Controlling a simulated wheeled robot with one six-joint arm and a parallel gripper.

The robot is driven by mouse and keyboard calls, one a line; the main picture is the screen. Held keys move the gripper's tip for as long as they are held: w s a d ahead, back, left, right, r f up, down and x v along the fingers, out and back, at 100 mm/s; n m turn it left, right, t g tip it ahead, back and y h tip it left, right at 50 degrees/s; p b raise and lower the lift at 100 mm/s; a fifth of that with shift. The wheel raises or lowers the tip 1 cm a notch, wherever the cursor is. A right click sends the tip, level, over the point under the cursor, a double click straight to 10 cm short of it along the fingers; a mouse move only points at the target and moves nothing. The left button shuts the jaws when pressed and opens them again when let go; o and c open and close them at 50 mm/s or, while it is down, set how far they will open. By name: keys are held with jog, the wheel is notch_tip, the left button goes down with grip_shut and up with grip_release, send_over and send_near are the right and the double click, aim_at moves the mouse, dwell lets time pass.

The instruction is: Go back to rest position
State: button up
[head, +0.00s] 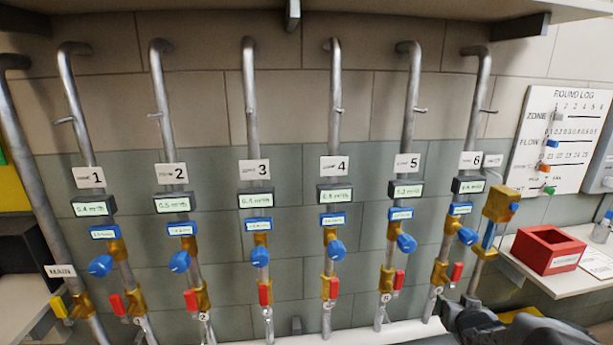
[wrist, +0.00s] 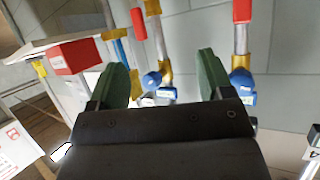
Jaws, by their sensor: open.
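My gripper (wrist: 162,82) shows in the wrist view with its two green-padded fingers spread apart and nothing between them. Beyond the fingers are blue valve knobs (wrist: 152,80) and pipes with red handles, apart from the fingers as far as I can tell. In the head view part of my dark arm shows at the bottom right, in front of the foot of the zone 6 pipe (head: 470,150). The fingers are not visible in the head view.
Several numbered pipes with blue knobs (head: 261,257) and red handles (head: 265,293) line the wall. A yellow-handled main pipe (head: 60,306) stands at the left. At the right are a shelf (head: 515,268) with a red box (head: 548,252) and a round log board (head: 562,130).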

jog(key=s+a+r+n+g+y+p, duration=0.1)
jog(key=s+a+r+n+g+p, duration=0.1)
jog(key=s+a+r+g+p, duration=0.2)
jog(key=s+a+r+n+g+y+p, duration=0.2)
jog(key=s+a+r+g+p, duration=0.2)
jog(key=a, duration=1.3)
jog(key=s+r+p, duration=0.3)
jog(key=s+r, duration=0.3)
jog(key=r, duration=0.1)
jog(key=shift+s+y+p, duration=0.25)
jog(key=shift+y+p, duration=0.05)
